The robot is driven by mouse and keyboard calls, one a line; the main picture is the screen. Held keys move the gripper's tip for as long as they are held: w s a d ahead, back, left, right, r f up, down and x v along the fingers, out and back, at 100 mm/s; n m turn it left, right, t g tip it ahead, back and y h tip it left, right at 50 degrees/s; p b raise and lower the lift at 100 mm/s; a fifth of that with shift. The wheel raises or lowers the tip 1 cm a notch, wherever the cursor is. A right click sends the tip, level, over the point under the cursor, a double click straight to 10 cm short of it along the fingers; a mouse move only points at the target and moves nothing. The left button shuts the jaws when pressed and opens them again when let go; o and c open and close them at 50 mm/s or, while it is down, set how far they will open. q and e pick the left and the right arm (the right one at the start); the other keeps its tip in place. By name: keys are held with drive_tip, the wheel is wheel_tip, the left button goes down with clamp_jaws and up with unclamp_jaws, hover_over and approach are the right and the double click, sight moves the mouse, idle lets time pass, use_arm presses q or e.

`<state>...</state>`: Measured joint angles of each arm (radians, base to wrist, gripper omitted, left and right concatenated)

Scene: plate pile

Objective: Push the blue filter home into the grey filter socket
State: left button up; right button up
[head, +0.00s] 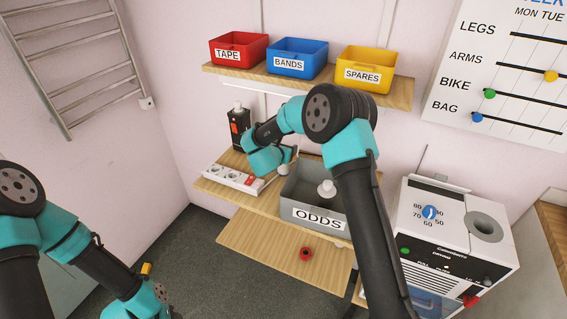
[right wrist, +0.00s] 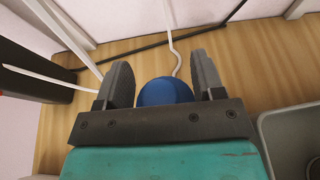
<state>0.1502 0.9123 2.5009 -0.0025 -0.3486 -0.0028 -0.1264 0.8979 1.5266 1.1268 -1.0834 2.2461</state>
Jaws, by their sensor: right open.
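A round blue thing (right wrist: 165,92), which may be the blue filter, shows between the fingers of my right gripper (right wrist: 162,75) in the right wrist view. The fingers are spread, with visible gaps to the blue thing on both sides. Its lower part is hidden behind the gripper body. In the head view my right arm hides it. A grey round recess (head: 486,226), possibly the grey filter socket, is on top of the white machine (head: 408,200) at the right. My left arm is at the lower left, with its gripper out of frame.
A grey ODDS bin (head: 308,215) stands right of my right gripper, on the wooden shelf. A white power strip (head: 222,177) and a black device (head: 237,140) are to its left. A red round part (head: 306,254) lies on the lower board. Red, blue and yellow bins line the upper shelf.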

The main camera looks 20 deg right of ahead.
drive_tip(key=shift+f, duration=0.2)
clamp_jaws()
idle(0.5)
